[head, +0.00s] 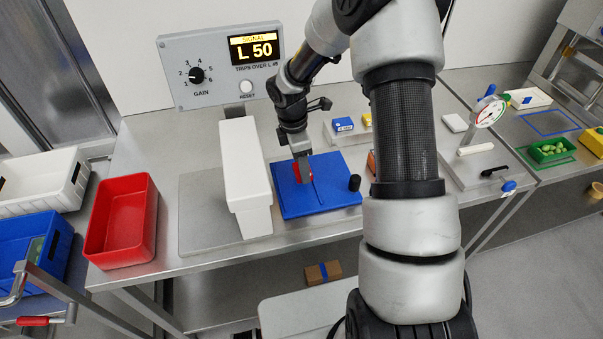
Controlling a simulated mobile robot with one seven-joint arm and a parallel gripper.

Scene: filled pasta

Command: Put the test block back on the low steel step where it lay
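A small red block (296,173) is at the tip of my gripper (303,168), over the left part of a blue board (330,200). The fingers come down right at the block and partly cover it. It is too small to tell whether they are closed on it or whether the block touches the board. A low steel step (334,137) behind the board carries a blue block (342,124) with a white label and a yellow block (367,120). My arm hides the step's right side.
A long white housing (245,170) stands close left of the board, under a display panel (220,65) reading L 50. A black knob (354,183) rises at the board's right edge. A red bin (122,220) is further left. A dial gauge (487,112) stands right of my arm.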

